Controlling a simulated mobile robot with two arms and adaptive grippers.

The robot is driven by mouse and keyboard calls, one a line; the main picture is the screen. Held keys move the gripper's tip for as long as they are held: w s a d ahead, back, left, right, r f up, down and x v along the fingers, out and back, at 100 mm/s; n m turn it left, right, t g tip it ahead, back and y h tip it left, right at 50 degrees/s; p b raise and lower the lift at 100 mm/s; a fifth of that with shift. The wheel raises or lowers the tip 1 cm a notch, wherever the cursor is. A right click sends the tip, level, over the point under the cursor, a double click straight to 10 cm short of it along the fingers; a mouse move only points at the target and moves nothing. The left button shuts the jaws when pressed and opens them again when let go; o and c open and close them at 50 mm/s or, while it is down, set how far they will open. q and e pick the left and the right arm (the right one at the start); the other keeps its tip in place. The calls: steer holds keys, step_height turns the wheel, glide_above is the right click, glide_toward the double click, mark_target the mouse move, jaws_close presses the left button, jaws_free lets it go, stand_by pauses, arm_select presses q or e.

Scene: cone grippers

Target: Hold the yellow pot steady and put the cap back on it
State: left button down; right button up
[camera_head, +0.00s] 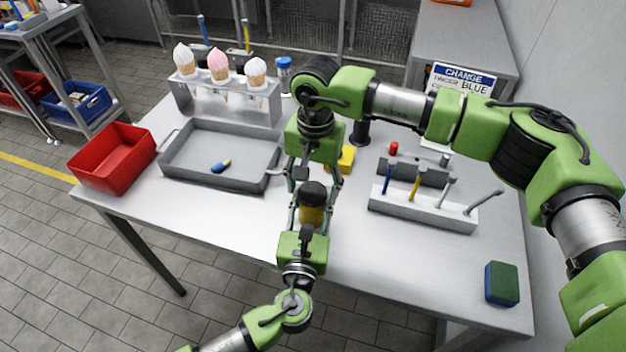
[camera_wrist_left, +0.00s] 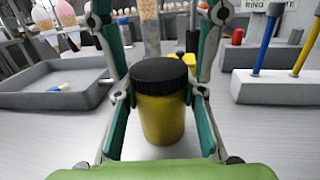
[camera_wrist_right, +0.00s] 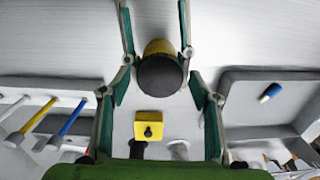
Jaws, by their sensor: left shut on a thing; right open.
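The yellow pot (camera_head: 312,215) stands upright near the table's front edge, between my two grippers. It also shows in the left wrist view (camera_wrist_left: 162,122). The black cap (camera_wrist_left: 159,71) sits level on top of the pot, with no gap visible; the right wrist view shows the cap (camera_wrist_right: 160,76) from above. My left gripper (camera_head: 309,216) comes from the front and is shut on the pot, one finger on each side. My right gripper (camera_head: 315,186) reaches down from behind, open, with its fingers on either side of the cap and apart from it.
A yellow block with a black knob (camera_wrist_right: 149,118) stands behind the pot. A grey tray (camera_head: 190,175) with a blue-and-white capsule is to the left, beside a red bin (camera_head: 112,157). A tool rack (camera_head: 425,212) is to the right, and a sponge (camera_head: 502,283) lies at the right front.

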steer(key=c, duration=1.2)
steer(key=o, duration=1.3)
steer(key=shift+c, duration=0.2)
steer(key=shift+d+r, duration=0.1)
steer(key=shift+r, duration=2.15)
steer(key=o, duration=0.6)
